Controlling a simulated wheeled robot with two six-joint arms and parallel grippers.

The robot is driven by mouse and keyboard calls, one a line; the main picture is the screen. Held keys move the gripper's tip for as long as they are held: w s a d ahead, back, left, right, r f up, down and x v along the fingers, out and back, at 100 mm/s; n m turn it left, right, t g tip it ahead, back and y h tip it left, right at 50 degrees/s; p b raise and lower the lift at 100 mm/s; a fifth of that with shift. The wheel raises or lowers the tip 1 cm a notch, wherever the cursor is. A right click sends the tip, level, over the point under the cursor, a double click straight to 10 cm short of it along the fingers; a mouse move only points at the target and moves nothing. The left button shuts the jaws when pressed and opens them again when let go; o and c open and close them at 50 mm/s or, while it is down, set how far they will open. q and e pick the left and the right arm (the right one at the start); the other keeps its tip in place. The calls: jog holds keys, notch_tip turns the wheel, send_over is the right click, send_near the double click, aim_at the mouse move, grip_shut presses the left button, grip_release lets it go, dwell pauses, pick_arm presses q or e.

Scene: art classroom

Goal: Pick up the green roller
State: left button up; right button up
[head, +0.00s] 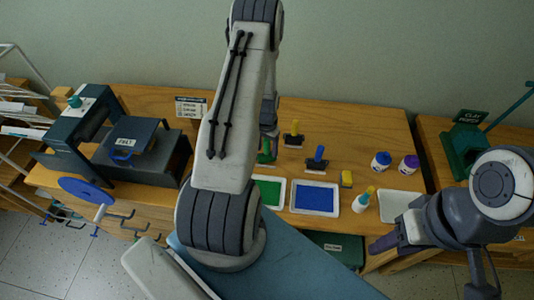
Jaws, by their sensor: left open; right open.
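The green roller (264,154) stands on the wooden table, right of my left upper arm, which hides part of it. Its green part shows just behind the green ink tray (268,191). My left gripper (269,131) points down at the roller, very close above or around it. It is open, but the arm covers much of it and I cannot tell whether its fingers touch the roller.
A yellow-handled roller (294,136) and a blue-handled roller (318,157) stand to the right. A blue ink tray (316,198), yellow block (346,178), bottle (364,198) and two jars (381,162) are further forward and right. A press (130,145) fills the table's left.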

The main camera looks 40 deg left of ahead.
aim_at(267, 141)
pick_arm(q)
grip_shut()
dwell(0.4)
jog(key=shift+w+a+r+b, duration=0.1)
jog(key=shift+r+b, duration=0.35)
jog(key=shift+r, duration=0.2)
notch_tip(267, 141, up, 2)
jog(key=shift+r+b, duration=0.15)
jog(key=shift+b, duration=0.5)
jog(key=d+r+b, duration=0.3)
jog(key=d+r, duration=0.4)
jog(key=d, duration=0.5)
jog(key=shift+r, duration=0.2)
jog(key=shift+a, duration=0.1)
